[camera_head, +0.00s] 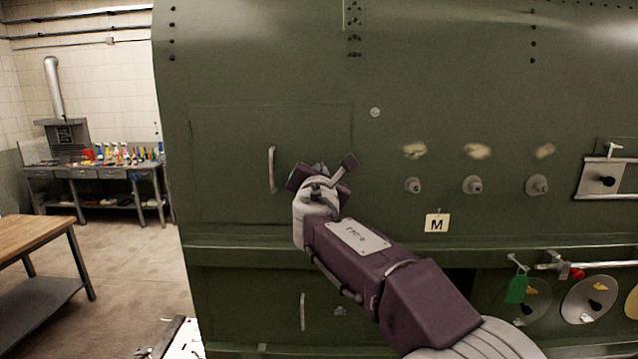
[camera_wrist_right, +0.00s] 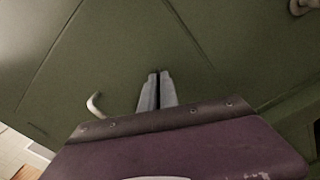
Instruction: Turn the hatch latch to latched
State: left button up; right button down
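My right gripper (camera_head: 322,168) is in front of the green fuselage skin, just right of the hatch handle. In the right wrist view its two pale fingers (camera_wrist_right: 157,88) lie close together and point at the green panel, with a narrow dark strip between them. I cannot tell whether this strip is a gap or a thin part held there. The hatch (camera_head: 225,150) is a faintly outlined panel, flush with the skin, with a pale upright handle (camera_head: 272,169). The handle also shows in the right wrist view (camera_wrist_right: 95,105). I cannot make out the latch; the gripper hides the skin behind it. My left gripper is out of view.
Several round fittings (camera_head: 472,185) and an "M" tag (camera_head: 436,224) are right of my arm. A ledge (camera_head: 560,255) runs below, with discs and a green tag (camera_head: 516,289). A wooden table (camera_head: 35,236) and a tool bench (camera_head: 100,168) stand left, with open floor between.

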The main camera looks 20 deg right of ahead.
jog(key=shift+d+f+m+b, duration=0.1)
jog(key=shift+m+b, duration=1.7)
jog(key=shift+m, duration=1.35)
jog(key=shift+f+m+b, duration=0.1)
jog(key=shift+m+b, duration=1.65)
jog(key=shift+m, duration=1.4)
jog(key=c, duration=1.6)
grip_release()
